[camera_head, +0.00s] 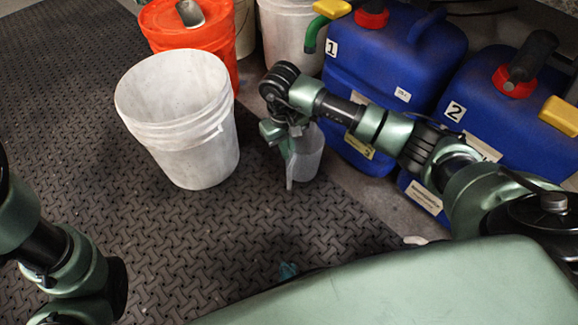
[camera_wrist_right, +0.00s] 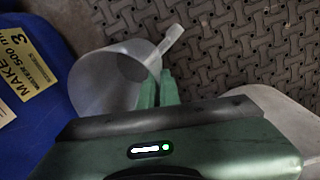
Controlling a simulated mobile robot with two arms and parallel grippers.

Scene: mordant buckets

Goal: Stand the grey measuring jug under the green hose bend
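The grey measuring jug (camera_head: 308,158) is translucent and upright, in front of the blue canister marked 1. Its open mouth (camera_wrist_right: 108,75) and handle (camera_wrist_right: 172,40) show in the right wrist view. My right gripper (camera_head: 287,150) is at the jug's handle side. Its green fingers (camera_wrist_right: 157,88) are close together and look shut on the handle. Whether the jug touches the floor is unclear. The green hose bend (camera_head: 312,36) curves down from the yellow tap on canister 1, behind and above the jug. My left arm shows at lower left; its gripper is out of frame.
A white bucket (camera_head: 190,150) stands left of the jug. An orange bucket (camera_head: 185,30) and another white bucket (camera_head: 287,35) stand behind. Blue canisters 1 (camera_head: 365,75) and 2 (camera_head: 480,125) line the right. The dark textured mat (camera_head: 70,110) is clear at left.

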